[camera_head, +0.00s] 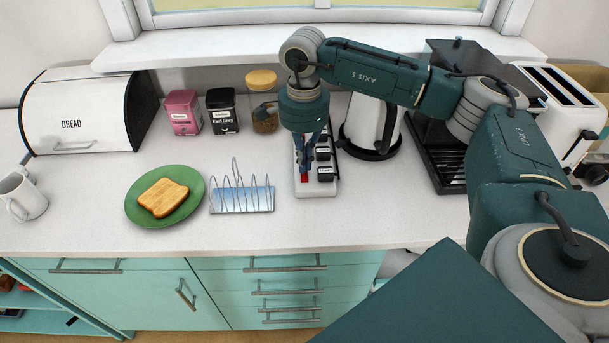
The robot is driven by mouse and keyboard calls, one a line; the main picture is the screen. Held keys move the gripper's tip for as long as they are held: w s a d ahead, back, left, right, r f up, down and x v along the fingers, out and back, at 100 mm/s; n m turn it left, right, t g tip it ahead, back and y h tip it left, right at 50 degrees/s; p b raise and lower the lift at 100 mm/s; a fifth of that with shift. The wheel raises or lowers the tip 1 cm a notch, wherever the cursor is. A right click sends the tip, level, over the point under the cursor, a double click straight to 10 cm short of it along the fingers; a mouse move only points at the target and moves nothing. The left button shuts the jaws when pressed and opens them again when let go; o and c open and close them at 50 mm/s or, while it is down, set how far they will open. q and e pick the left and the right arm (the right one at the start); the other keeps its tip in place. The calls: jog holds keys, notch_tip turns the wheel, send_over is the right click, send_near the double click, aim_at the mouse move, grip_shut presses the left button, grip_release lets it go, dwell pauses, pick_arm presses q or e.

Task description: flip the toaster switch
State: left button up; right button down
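A white power strip (317,188) with a row of switches and dark plugs stands on the counter, left of the kettle. My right gripper (304,174) points down over the strip's left side, where the switches are. Its fingers look close together, with nothing seen between them. They hide part of the switch row, and I cannot tell whether the tips touch a switch. Red shows beside the fingers. The white toaster (565,108) with dark slots stands at the far right, partly behind my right arm. The switch labels are too small to read. My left gripper is not in view.
A white kettle (366,122) stands close right of the strip, and a black coffee machine (440,155) beyond it. A toast rack (242,198), a green plate (193,209) with toast (163,197), canisters and a bread bin (80,112) stand left. The front counter is clear.

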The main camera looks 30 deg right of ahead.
jog(key=shift+s+f+b, duration=0.1)
jog(key=shift+f+b, duration=0.5)
jog(key=shift+f, duration=0.2)
dwell(0.4)
jog(key=shift+r+p, duration=0.6)
jog(key=shift+r, duration=0.15)
jog(key=shift+r+p, duration=1.65)
jog(key=shift+r, duration=1.15)
jog(key=shift+f, duration=0.1)
